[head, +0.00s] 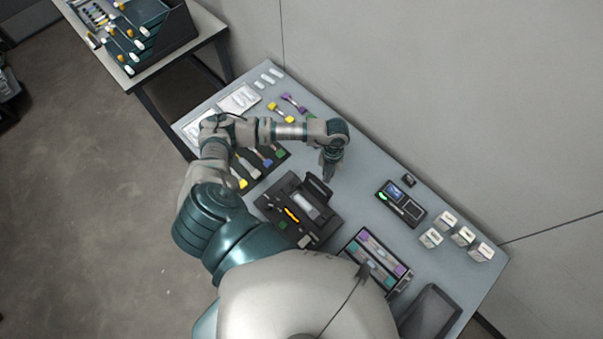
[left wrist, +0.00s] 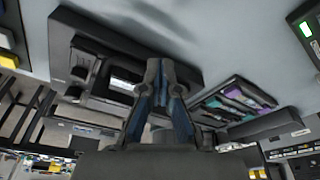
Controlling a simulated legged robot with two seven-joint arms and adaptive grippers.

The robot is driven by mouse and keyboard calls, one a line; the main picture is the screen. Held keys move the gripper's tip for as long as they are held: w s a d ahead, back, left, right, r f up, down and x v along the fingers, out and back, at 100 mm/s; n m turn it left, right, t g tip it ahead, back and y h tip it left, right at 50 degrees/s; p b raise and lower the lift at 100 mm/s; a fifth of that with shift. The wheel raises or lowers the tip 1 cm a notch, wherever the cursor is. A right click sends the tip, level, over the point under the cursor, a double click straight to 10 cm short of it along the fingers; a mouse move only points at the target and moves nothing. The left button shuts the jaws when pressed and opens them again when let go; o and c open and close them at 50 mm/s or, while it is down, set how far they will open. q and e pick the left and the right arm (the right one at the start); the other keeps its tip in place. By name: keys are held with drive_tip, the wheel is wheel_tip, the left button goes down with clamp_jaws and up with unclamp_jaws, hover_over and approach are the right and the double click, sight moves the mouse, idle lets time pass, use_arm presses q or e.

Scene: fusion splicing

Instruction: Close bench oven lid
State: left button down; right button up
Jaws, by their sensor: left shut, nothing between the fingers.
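The black bench device (head: 291,213) with the oven stands on the grey bench in the middle of the head view. Its dark lid (head: 318,188) appears raised along the far side, beside a light grey panel. The device also shows upside down in the left wrist view (left wrist: 75,62), partly hidden behind my fingers. My left gripper (head: 328,178) is shut and empty, pointing down just beyond the lid. Whether it touches the lid I cannot tell. The left gripper's fingers (left wrist: 166,75) show in front of the device in the left wrist view. My right gripper is not in view.
A tray of coloured parts (head: 377,258) lies right of the device. A handheld meter with a screen (head: 401,205) and several white boxes (head: 463,236) stand farther right. Pouches (head: 239,99) and coloured connectors (head: 281,112) lie at the back left. Bare bench lies between device and meter.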

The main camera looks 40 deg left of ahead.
sight(311, 199)
use_arm(q)
drive_tip(key=shift+f, duration=0.55)
drive_tip(key=shift+s, duration=0.15)
drive_tip(key=shift+s+a+r+p, duration=0.1)
drive_tip(key=shift+s+p, duration=0.25)
drive_tip(key=shift+s, duration=0.75)
drive_tip(key=shift+s+a+p, duration=0.2)
drive_tip(key=shift+s+p, duration=0.65)
drive_tip(key=shift+s, duration=1.6)
drive_tip(key=shift+w+r+p, duration=0.15)
drive_tip(key=shift+r+p, duration=0.3)
drive_tip(key=shift+r, duration=0.1)
drive_tip(key=r+p, duration=0.1)
drive_tip(key=r, duration=0.1)
drive_tip(key=r+p, duration=0.2)
drive_tip(key=w+r+p, duration=0.1)
drive_tip(key=shift+r, duration=0.4)
